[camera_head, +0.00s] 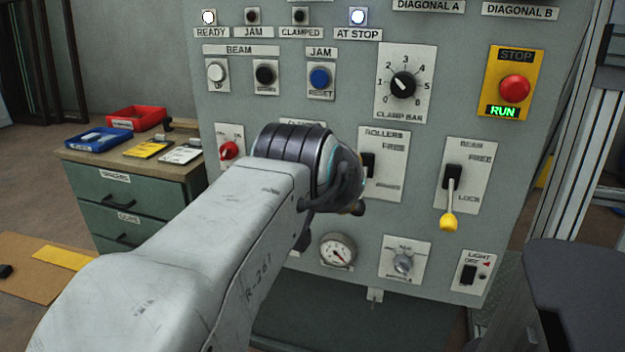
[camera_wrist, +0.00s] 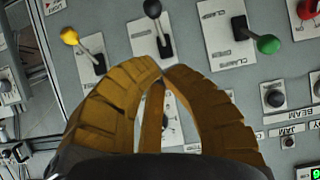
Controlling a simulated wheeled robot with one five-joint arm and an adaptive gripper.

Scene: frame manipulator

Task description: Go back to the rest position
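My arm reaches from the lower left towards the grey control panel (camera_head: 470,95) in the head view. Its wrist covers part of the panel's middle, and the fingers are mostly hidden there. In the wrist view my gripper (camera_wrist: 161,72) has its two tan fingers curved together, tips meeting, with nothing seen held. Its tips are in front of the panel below a black-knobbed lever (camera_wrist: 153,10); I cannot tell the exact gap. A yellow-knobbed lever (camera_wrist: 70,37) is to the left and a green-knobbed lever (camera_wrist: 268,44) to the right.
The beam lever (camera_head: 449,205) with a yellow knob points down near LOCK. The READY lamp (camera_head: 209,17) and AT STOP lamp (camera_head: 358,16) glow white. A green drawer cabinet (camera_head: 125,215) with a red tray (camera_head: 136,118) and a blue tray (camera_head: 97,139) stands left of the panel.

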